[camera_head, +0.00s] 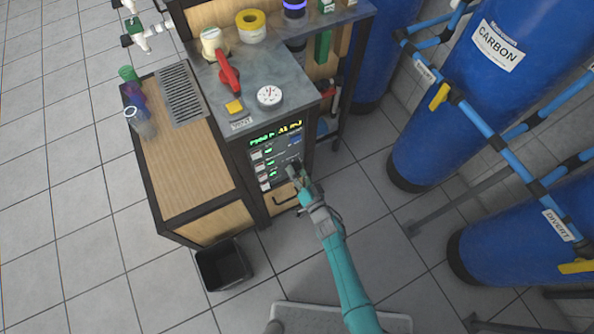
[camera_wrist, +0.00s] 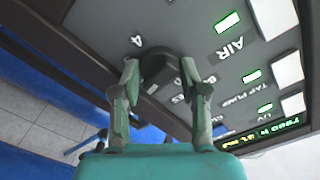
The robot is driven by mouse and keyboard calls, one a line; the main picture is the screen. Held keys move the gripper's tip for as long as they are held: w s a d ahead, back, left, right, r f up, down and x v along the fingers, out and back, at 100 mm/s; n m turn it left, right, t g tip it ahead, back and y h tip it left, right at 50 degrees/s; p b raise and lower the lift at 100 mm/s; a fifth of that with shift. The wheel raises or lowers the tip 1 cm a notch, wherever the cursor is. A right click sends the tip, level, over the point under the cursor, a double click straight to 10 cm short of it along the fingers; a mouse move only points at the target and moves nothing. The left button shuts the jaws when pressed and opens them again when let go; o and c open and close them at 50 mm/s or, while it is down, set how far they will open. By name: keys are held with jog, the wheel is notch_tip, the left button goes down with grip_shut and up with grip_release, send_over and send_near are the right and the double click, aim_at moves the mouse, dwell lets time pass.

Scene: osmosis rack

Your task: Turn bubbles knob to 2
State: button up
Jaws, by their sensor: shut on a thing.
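The bubbles knob (camera_wrist: 158,66) is dark and round and sits on the grey control panel (camera_wrist: 205,60). In the wrist view my gripper (camera_wrist: 165,78) has one finger on each side of the knob, shut on it. Part of the "BUBBLES" lettering shows beside the knob, partly hidden by a finger, and a "4" is printed near it. The knob's pointer and setting cannot be made out. In the head view my gripper (camera_head: 298,172) reaches the lower right of the panel (camera_head: 262,160) and hides the knob.
The panel has white switches with green lights, labelled AIR, TAP PUMP and UV, and a lit display (camera_head: 275,137). A black bin (camera_head: 222,265) stands on the floor below the wooden cabinet (camera_head: 180,160). Blue tanks (camera_head: 450,110) with pipes stand to the right.

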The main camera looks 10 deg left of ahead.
jog(key=shift+m, duration=1.1)
jog(key=o, duration=1.1)
jog(key=shift+o, duration=0.2)
jog(key=v, duration=1.2)
